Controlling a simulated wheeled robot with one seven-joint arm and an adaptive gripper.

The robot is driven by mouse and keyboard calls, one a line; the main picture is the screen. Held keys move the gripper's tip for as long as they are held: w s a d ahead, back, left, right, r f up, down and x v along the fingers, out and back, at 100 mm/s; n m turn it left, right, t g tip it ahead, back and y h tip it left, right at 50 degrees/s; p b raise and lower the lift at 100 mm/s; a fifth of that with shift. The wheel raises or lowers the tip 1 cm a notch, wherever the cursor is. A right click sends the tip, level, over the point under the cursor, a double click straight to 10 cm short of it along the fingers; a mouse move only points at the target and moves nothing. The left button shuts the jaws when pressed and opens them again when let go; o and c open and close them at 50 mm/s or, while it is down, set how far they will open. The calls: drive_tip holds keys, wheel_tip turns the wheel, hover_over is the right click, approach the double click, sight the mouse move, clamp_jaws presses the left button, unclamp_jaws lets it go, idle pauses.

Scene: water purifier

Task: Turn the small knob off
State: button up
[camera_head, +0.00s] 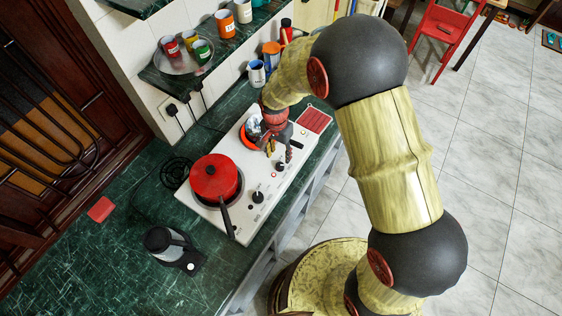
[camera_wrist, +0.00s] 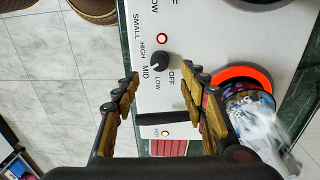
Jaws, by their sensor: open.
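The small knob (camera_wrist: 157,66) is a round black dial on the white stove panel. In the wrist view, SMALL, HIGH, MID, LOW and OFF are printed around it, and a red light (camera_wrist: 162,39) glows beside it. I cannot tell its exact pointer setting. My gripper (camera_wrist: 162,78) is open and empty, its fingertips apart on either side of the knob in the picture; contact is not visible. In the head view, my gripper (camera_head: 282,141) is over the stove (camera_head: 238,212) near the small burner. The small burner (camera_wrist: 243,77) glows orange-red.
A glassy, patterned vessel (camera_wrist: 250,108) stands at the small burner, close to my right finger. A black bar (camera_wrist: 160,117) lies between my fingers. A red pot (camera_head: 214,178) is on the other burner, its handle over the panel. A black kettle-like appliance (camera_head: 171,246) stands on the green counter.

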sight(280, 164)
wheel_tip(280, 164, down, 7)
drive_tip(key=shift+s+d+r, duration=0.1)
drive_tip(key=shift+r, duration=0.1)
drive_tip(key=shift+c, duration=0.8)
clamp_jaws()
